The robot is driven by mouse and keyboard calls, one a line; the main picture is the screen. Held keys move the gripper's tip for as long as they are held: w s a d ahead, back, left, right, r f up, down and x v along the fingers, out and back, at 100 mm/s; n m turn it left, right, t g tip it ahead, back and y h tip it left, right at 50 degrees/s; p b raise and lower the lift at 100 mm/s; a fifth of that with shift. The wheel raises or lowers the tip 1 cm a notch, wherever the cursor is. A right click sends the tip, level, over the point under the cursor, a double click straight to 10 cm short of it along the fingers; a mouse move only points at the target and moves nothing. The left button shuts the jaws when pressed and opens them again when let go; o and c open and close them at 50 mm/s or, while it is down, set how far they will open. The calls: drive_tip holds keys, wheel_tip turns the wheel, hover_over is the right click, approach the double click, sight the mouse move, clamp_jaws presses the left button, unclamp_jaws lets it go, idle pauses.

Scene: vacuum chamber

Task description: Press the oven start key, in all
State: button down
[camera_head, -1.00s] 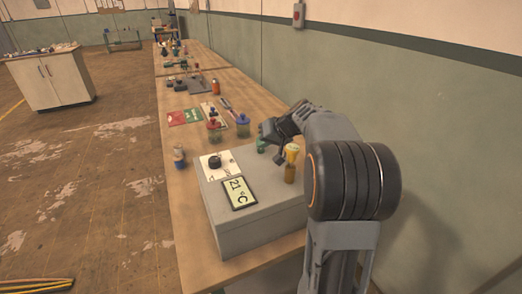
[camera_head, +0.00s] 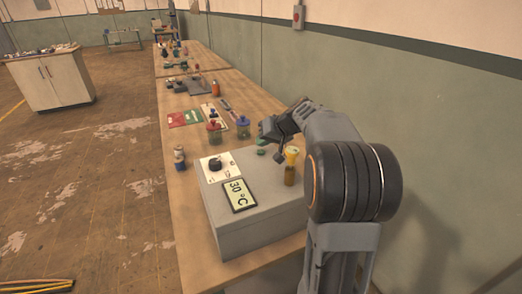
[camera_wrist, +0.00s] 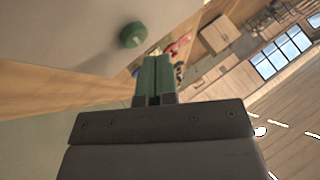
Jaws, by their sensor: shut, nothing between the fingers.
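The oven is a grey box (camera_head: 255,232) on the bench, with a display (camera_head: 239,194) reading 30 °C and a black knob on a white plate (camera_head: 216,166). A green round key (camera_head: 261,151) sits on its far top edge; it also shows in the wrist view as a green button (camera_wrist: 132,35) on the grey surface. My gripper (camera_head: 264,138) is just above the key. In the wrist view its green fingers (camera_wrist: 157,62) are shut and empty, and appear beside the key, apart from it in the picture.
A brown bottle with a yellow top (camera_head: 291,168) stands close to my gripper. Red-lidded (camera_head: 214,131) and blue-lidded jars (camera_head: 243,127) stand beyond the oven. A small bottle (camera_head: 179,158) is at the bench's left edge. The wall (camera_head: 430,120) bounds the right side.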

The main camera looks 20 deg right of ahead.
sight(262, 150)
idle(0.3)
drive_tip(key=shift+r+p, duration=1.6)
drive_tip(key=shift+r, duration=0.9)
drive_tip(key=s+a+g, duration=0.1)
drive_tip(key=s+a, duration=0.2)
drive_tip(key=s+a+h+p, duration=0.1)
drive_tip(key=s+a, duration=0.2)
drive_tip(key=s, duration=0.1)
drive_tip(key=s+a+f+n+g, duration=0.1)
drive_tip(key=s+a, duration=0.2)
drive_tip(key=shift+s+g+h+p, duration=0.25)
drive_tip(key=shift+g+h+p, duration=0.05)
drive_tip(key=shift+h, duration=0.1)
drive_tip(key=shift+g+h, duration=0.4)
drive_tip(key=shift+h, duration=0.4)
drive_tip(key=s, duration=0.2)
drive_tip(key=s+a+f, duration=0.1)
drive_tip(key=s, duration=0.2)
drive_tip(key=s+a+f, duration=0.1)
drive_tip(key=s, duration=0.1)
drive_tip(key=shift+s+a+p, duration=0.15)
drive_tip(key=shift+a+p, duration=0.1)
drive_tip(key=shift+p, duration=0.15)
drive_tip(key=s+f+n+h, duration=0.1)
drive_tip(key=s+f+h, duration=0.1)
drive_tip(key=s, duration=0.5)
drive_tip(key=shift+a+f+p, duration=0.25)
drive_tip(key=shift+f+p, duration=0.1)
drive_tip(key=shift+f, duration=0.35)
